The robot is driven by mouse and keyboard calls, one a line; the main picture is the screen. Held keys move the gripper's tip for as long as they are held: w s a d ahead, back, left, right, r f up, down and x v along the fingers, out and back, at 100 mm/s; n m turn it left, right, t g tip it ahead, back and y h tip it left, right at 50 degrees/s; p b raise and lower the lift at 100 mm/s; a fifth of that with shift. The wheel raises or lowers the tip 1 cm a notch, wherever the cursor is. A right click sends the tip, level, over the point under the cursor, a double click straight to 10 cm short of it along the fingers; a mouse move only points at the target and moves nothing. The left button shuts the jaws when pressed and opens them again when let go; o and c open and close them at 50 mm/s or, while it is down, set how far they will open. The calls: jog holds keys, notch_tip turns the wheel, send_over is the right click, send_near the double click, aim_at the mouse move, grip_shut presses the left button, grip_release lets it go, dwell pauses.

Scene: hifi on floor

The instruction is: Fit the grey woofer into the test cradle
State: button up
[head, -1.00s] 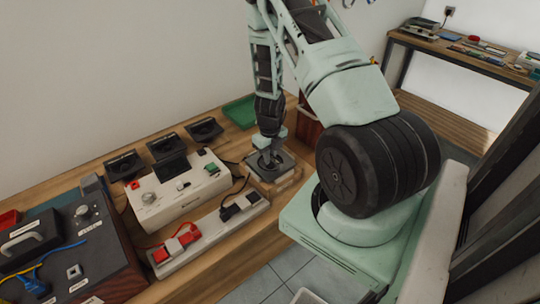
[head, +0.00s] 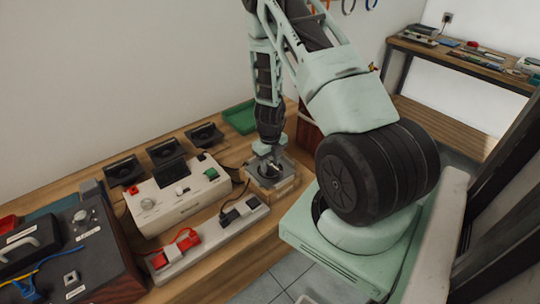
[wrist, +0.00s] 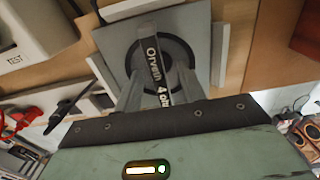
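The grey woofer (wrist: 188,49) shows in the wrist view as a square grey plate with a dark ring and a narrow strip lettered "Orvelth 4 ohm". In the head view the woofer (head: 288,166) lies over the test cradle (head: 283,187) on the bench. Pale cradle edges (wrist: 220,55) show beside the plate. I cannot tell whether the plate is fully seated. My gripper (head: 271,166) points down over the woofer's middle. The fingertips' contact is unclear.
A cream test box (head: 180,196) and a power strip (head: 208,238) stand left of the cradle. Several black speakers (head: 165,151) lie behind the box. A green tray (head: 240,115) is at the back. A dark case (head: 75,245) fills the near left.

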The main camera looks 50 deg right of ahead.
notch_tip(320, 180, up, 17)
jog(key=shift+r, duration=0.2)
dwell(0.5)
notch_tip(320, 180, up, 8)
jog(key=p, duration=0.8)
jog(key=shift+p, duration=0.4)
